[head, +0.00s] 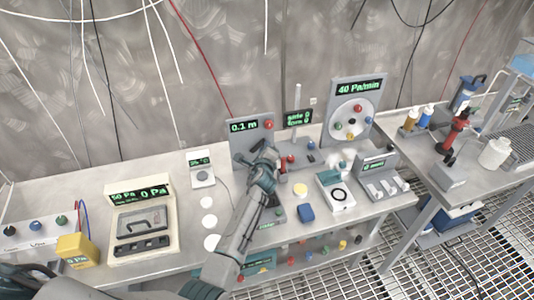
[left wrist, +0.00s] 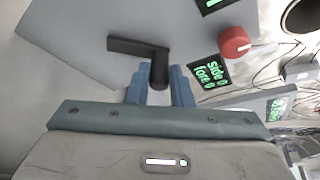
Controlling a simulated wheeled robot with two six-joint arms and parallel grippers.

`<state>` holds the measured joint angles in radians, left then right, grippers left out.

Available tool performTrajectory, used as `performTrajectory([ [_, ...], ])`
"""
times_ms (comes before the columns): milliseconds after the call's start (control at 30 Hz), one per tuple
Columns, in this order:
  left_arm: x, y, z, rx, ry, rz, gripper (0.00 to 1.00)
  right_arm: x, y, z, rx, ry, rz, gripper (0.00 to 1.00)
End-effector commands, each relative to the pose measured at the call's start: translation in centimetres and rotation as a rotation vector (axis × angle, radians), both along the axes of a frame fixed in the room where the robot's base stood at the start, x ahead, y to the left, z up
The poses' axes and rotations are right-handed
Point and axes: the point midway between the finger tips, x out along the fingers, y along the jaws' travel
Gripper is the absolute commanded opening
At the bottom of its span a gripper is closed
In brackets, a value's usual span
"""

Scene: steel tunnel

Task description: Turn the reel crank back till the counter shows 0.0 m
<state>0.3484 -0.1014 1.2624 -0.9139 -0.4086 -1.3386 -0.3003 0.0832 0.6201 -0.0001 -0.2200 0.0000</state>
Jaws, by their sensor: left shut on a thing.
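The reel's grey panel (head: 238,141) stands upright at the back of the bench. Its counter (head: 243,126) reads 0.1 m in green. My left gripper (head: 258,153) is in front of the panel and hides the crank in the head view. In the left wrist view the dark crank (left wrist: 138,47) shows as an arm with a handle, and the blue fingers of my left gripper (left wrist: 160,90) are shut on the handle. My right gripper is not in view.
A red knob (head: 268,125) sits on the panel right of the counter; it also shows in the left wrist view (left wrist: 235,43). A small display (head: 298,118) and a 40 Pa/min gauge panel (head: 351,112) stand to the right.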

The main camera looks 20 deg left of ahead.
Motion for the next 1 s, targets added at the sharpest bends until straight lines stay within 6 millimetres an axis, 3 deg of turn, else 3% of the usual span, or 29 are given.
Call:
performTrajectory([
  [700,-1.6,2.7,1.0,-0.509,-0.361,-0.006,0.00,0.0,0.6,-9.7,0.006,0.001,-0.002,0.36],
  [1000,-2.0,3.3,1.4,-0.614,-0.431,-0.006,0.00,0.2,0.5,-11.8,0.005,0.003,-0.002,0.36],
])
